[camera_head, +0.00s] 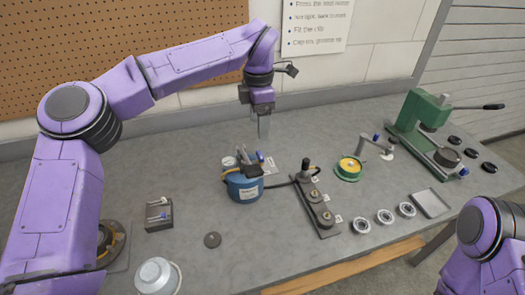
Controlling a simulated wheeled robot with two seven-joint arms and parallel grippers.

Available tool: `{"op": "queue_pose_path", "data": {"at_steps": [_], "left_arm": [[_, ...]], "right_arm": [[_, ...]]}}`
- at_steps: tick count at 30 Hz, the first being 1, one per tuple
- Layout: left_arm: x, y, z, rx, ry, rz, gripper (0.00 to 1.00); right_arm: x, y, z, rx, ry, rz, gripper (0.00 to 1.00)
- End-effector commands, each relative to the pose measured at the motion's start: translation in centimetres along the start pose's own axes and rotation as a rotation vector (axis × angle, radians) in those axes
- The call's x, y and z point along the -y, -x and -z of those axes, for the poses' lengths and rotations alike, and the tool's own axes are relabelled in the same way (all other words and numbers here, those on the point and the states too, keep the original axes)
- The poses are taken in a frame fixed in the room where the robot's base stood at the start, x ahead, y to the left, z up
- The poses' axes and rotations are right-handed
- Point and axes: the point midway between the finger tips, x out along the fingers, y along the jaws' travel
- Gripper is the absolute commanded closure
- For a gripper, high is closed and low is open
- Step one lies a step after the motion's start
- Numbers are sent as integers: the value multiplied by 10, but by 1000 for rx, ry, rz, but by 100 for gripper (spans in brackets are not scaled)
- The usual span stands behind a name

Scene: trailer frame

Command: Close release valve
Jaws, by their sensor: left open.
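My left gripper (264,137) hangs down above the bench near the wall, behind a blue round pot-like unit (244,189). Its jaws are open and I see nothing held between them. The blue unit has a pale label, a dark top with small fittings and a blue-tipped part, and a hose running right. To its right lies a dark plate (316,207) with round metal knobs and an upright black-topped handle. I cannot tell for certain which fitting is the release valve. My right arm shows at the lower right, its gripper out of frame.
A green lever press (428,125) stands at the back right. A green-and-yellow round fixture (348,168), several small round parts and a grey tray (431,203) lie on the right. A dark holder (158,214) and a white round item (157,275) are on the left.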

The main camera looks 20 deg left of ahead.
Motion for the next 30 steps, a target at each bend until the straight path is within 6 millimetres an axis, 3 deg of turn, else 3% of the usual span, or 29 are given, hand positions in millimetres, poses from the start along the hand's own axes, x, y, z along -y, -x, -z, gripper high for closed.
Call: {"op": "queue_pose_path", "data": {"at_steps": [9, 15, 25, 26, 30], "left_arm": [[1, -62, -1, -4, -3, 5, 30], [0, -94, 0, -2, 1, 2, 30], [0, -102, 1, -1, 1, 0, 30], [0, -102, 1, -1, 1, 0, 36], [0, -102, 1, -1, 2, 0, 82]], "right_arm": [[-1, 13, 5, 0, 0, 0, 57], [-2, 19, 8, 0, 0, 0, 57], [-2, 18, 8, 0, 0, 0, 57], [-2, 18, 8, 0, 0, 0, 57], [-2, 18, 8, 0, 0, 0, 57]]}}
